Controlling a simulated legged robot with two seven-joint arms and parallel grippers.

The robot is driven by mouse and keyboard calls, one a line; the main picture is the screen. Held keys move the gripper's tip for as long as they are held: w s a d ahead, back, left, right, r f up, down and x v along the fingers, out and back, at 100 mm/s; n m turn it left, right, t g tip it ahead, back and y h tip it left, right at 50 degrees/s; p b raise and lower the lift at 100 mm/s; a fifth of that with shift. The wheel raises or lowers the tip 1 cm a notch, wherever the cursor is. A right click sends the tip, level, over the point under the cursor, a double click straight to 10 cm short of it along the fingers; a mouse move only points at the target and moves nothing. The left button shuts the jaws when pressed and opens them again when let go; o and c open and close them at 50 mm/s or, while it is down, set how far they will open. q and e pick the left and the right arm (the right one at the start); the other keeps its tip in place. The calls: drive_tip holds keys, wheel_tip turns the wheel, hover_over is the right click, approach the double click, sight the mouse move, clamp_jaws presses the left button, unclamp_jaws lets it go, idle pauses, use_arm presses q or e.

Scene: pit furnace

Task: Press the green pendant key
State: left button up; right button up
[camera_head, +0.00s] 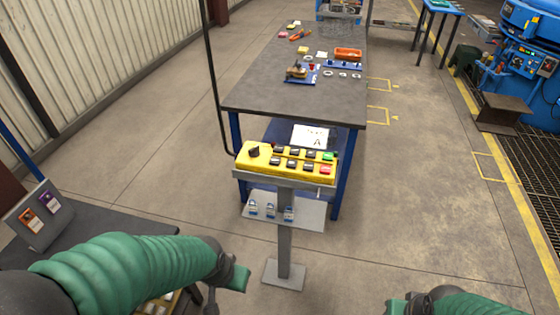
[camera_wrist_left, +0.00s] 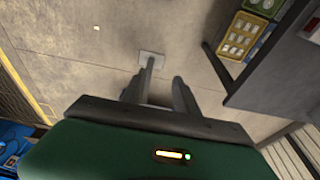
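The yellow pendant (camera_head: 262,172) rests on a grey stand in the middle of the head view. It has a black knob on the left, rows of dark keys, a green key (camera_head: 328,156) at its upper right and a red key (camera_head: 325,170) just below. My left gripper (camera_head: 212,298) is low and to the left of the stand, well apart from the pendant. In the left wrist view its two fingers (camera_wrist_left: 164,84) are spread with nothing between them. My right gripper (camera_head: 408,304) is at the bottom edge, right of the stand; its fingers cannot be made out.
The stand has a lower shelf (camera_head: 310,215) with several padlocks. Behind it is a dark workbench (camera_head: 285,85) with parts and a paper sheet on its lower shelf. A dark table (camera_head: 120,240) is at left. Blue machinery (camera_head: 525,60) stands far right.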

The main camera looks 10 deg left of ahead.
use_arm(q)
clamp_jaws()
idle(1.7)
